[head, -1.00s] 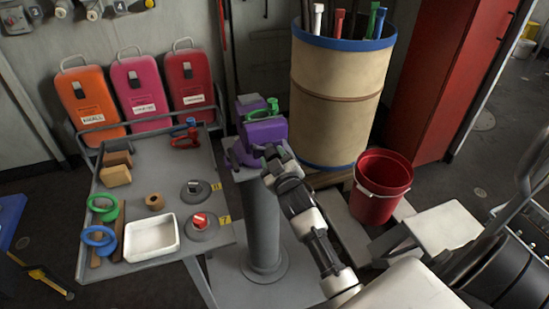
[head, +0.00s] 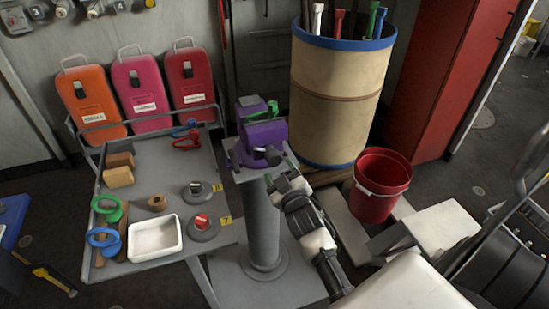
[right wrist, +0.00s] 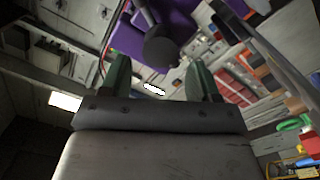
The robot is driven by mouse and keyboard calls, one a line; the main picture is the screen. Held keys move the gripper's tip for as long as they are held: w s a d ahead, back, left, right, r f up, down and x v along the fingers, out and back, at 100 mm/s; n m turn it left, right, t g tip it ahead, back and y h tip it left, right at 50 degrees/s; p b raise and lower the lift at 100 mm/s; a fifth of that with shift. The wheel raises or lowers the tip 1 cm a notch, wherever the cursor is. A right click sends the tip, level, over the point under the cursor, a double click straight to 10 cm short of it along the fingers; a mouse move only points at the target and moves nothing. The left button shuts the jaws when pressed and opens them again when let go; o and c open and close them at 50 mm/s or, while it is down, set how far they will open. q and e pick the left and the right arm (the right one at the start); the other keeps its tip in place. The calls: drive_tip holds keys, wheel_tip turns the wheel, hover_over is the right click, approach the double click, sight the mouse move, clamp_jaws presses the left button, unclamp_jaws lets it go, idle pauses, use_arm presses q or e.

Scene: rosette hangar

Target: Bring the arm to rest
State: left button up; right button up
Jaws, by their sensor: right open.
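My right arm reaches up from the lower right in the head view. My right gripper (head: 291,166) is just right of and below the purple vise (head: 262,142), apart from it. In the right wrist view the two dark green fingers of the right gripper (right wrist: 158,72) stand wide apart with nothing between them. The vise (right wrist: 128,38) and its dark round handle end (right wrist: 160,48) show beyond the fingers. A green piece (head: 272,107) sits on top of the vise. My left gripper is not in view.
The vise stands on a grey pedestal (head: 262,220). A grey cart (head: 148,188) at left carries a white tray (head: 155,253), rings and small blocks. A red bucket (head: 379,188) and a tall drum (head: 332,100) with colored-handled tools stand close on the right.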

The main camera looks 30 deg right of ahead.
drive_tip(key=shift+v, duration=0.95)
drive_tip(key=s+a+f+g+y, duration=0.1)
drive_tip(key=s+a+f+g, duration=0.2)
drive_tip(key=f, duration=0.7)
drive_tip(key=s+a+f+g+y, duration=0.2)
drive_tip(key=s+f, duration=0.3)
drive_tip(key=f, duration=0.6)
drive_tip(key=s+a+f+g+y, duration=0.1)
drive_tip(key=s+a+f+g, duration=0.2)
drive_tip(key=f, duration=0.7)
drive_tip(key=s+f+g, duration=0.4)
drive_tip(key=s+f, duration=0.4)
drive_tip(key=s, duration=0.8)
drive_tip(key=s+f+m+g, duration=0.1)
drive_tip(key=s+f+g, duration=0.3)
drive_tip(key=s+f, duration=0.4)
drive_tip(key=s, duration=0.7)
drive_tip(key=shift+s, duration=0.4)
